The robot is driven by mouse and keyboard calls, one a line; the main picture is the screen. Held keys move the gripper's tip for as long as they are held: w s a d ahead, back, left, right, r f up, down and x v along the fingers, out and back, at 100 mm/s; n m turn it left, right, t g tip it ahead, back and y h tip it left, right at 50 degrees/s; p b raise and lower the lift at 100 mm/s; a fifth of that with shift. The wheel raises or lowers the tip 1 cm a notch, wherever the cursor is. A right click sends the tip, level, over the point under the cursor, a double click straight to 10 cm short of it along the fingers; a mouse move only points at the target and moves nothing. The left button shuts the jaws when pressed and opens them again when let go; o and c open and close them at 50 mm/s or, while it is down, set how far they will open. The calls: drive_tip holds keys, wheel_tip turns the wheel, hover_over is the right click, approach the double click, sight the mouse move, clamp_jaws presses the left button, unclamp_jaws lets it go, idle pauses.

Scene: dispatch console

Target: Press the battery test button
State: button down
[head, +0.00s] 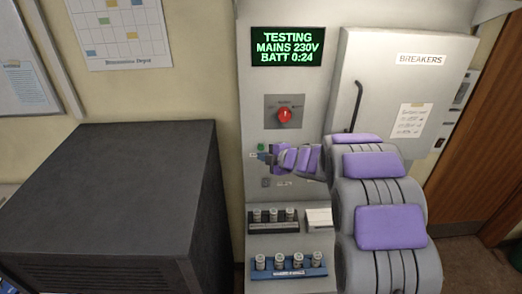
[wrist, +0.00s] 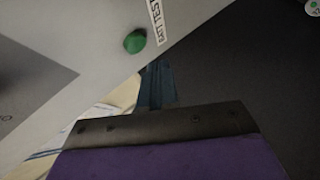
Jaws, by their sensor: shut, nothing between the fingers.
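The grey console panel (head: 305,80) has a screen (head: 288,47) reading "TESTING MAINS 230V BATT 0:24". A round green button (head: 261,147) sits on the panel below the red knob. In the wrist view the green button (wrist: 135,41) is beside a white label (wrist: 156,20) reading "BATT TEST", partly cut off. My gripper (head: 265,157) is shut and empty, right by the button in the head view. In the wrist view its fingers (wrist: 157,82) point toward the panel, with the button above left of them. I cannot tell whether they touch the panel.
A red rotary knob (head: 285,115) is above my gripper. The breakers cabinet (head: 404,85) with its black handle is at right. Racks with several cylinders (head: 288,266) stand below. A big dark cabinet (head: 110,190) stands at left.

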drive_tip(key=s+b, duration=0.1)
drive_tip(key=s, duration=0.3)
drive_tip(key=shift+b, duration=0.4)
drive_tip(key=shift+w, duration=0.1)
idle(5.6)
wheel_tip(320, 180, up, 8)
drive_tip(key=p, duration=0.7)
